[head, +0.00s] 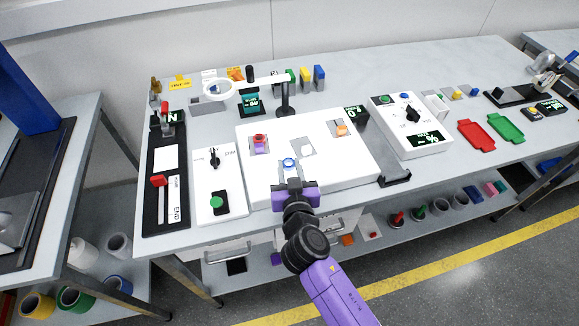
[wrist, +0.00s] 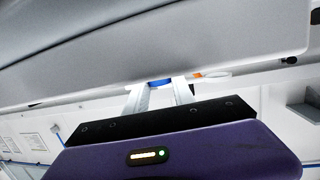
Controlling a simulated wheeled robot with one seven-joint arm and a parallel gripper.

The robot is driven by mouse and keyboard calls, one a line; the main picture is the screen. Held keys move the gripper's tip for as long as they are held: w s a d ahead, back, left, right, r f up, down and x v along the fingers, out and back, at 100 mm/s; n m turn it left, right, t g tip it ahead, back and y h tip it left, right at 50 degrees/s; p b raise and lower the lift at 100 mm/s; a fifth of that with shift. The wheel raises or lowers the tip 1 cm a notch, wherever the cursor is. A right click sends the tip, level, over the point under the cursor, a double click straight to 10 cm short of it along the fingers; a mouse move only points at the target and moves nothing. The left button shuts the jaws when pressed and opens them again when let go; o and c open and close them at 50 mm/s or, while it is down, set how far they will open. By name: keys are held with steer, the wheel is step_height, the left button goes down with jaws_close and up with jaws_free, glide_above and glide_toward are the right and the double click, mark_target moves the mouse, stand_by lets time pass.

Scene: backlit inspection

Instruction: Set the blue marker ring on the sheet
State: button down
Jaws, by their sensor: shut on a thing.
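The blue marker ring (head: 289,162) is at the tip of my gripper (head: 289,171), over the front middle of the large white panel (head: 350,165). In the wrist view the two pale fingers (wrist: 160,94) are shut on the blue ring (wrist: 159,84), and only a strip of it shows between them. I cannot tell how far the ring is above the panel. A grey square (head: 296,152) with a white round piece (head: 306,151) on it lies just behind the ring. I cannot tell for sure which surface is the sheet.
On the panel, a red and purple piece (head: 260,141) stands at left and an orange piece (head: 341,130) at right. A magnifier on an arm (head: 286,98) stands behind. A switch box (head: 216,185) is left of the panel, and a dial box (head: 410,125) is right.

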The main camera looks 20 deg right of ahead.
steer(key=shift+f, duration=0.2)
steer(key=c, duration=1.1)
jaws_free()
steer(key=shift+o, duration=0.2)
steer(key=shift+r, duration=0.1)
steer(key=shift+r, duration=0.15)
steer(key=shift+s, duration=0.35)
steer(key=b+v, duration=0.2)
steer(key=v, duration=0.9)
steer(key=shift+b, duration=0.3)
steer(key=shift+s, duration=0.2)
